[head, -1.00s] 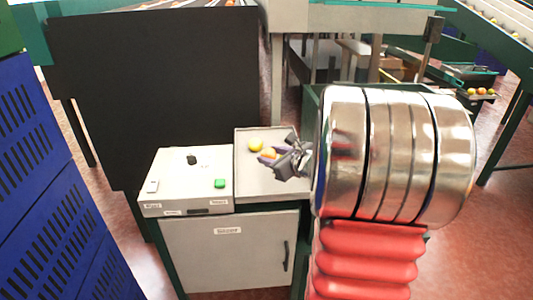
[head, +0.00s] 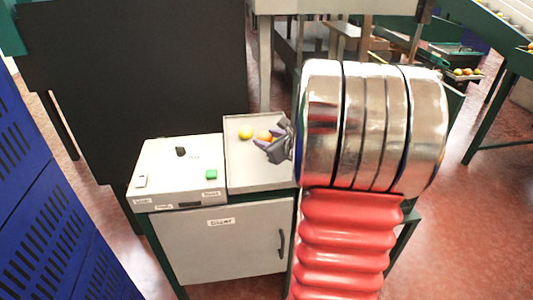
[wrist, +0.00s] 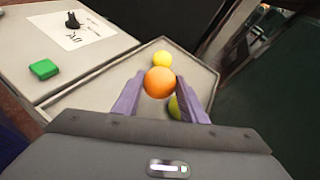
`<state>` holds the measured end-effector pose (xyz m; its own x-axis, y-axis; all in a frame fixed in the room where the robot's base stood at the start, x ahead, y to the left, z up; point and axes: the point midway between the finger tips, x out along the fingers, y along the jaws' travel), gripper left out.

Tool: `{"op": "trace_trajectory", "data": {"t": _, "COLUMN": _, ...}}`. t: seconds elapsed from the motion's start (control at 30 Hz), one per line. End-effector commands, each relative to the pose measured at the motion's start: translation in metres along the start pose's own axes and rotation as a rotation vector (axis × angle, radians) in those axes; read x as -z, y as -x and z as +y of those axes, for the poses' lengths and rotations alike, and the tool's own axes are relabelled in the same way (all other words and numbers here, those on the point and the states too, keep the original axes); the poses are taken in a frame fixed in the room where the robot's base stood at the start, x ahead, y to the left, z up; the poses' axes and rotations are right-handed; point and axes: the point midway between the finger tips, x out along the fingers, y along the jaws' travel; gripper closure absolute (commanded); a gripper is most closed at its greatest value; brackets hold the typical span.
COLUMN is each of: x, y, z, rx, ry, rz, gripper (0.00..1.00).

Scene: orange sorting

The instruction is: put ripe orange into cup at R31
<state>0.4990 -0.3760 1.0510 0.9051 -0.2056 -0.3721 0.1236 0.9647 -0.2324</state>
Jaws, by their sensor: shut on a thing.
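An orange-coloured fruit (wrist: 160,82) is between the two purple fingers of my gripper (wrist: 160,92), which is shut on it. In the head view my gripper (head: 268,144) and the orange (head: 265,136) are over the right part of the pale tray (head: 240,178). A yellow fruit (wrist: 162,58) lies in the tray just beyond the held orange; it also shows in the head view (head: 246,132). A yellow-green fruit (wrist: 174,107) is partly hidden behind the right finger. I see no cup or R31 label.
A panel with a green button (head: 211,174) and black knob (head: 181,151) adjoins the tray, above a grey cabinet (head: 222,245). A dark board (head: 150,90) stands behind. Blue slotted crates (head: 45,190) are at left. A bin of fruit (head: 467,72) is far right.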

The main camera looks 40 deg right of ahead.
Motion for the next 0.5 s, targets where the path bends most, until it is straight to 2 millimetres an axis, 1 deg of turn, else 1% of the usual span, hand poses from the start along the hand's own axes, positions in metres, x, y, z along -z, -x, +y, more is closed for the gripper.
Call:
{"op": "trace_trajectory", "data": {"t": 0.03, "x": 0.010, "y": -0.004, "z": 0.003, "rx": -0.002, "ry": -0.005, "rz": 0.003, "gripper": 0.84}}
{"op": "trace_trajectory", "data": {"t": 0.1, "x": 0.019, "y": -0.007, "z": 0.005, "rx": 0.000, "ry": -0.004, "rz": 0.003, "gripper": 0.84}}
{"op": "trace_trajectory", "data": {"t": 0.2, "x": 0.025, "y": -0.010, "z": 0.006, "rx": 0.000, "ry": -0.002, "rz": 0.000, "gripper": 0.84}}
{"op": "trace_trajectory", "data": {"t": 0.5, "x": 0.026, "y": -0.011, "z": 0.006, "rx": 0.001, "ry": 0.000, "rz": -0.001, "gripper": 0.84}}
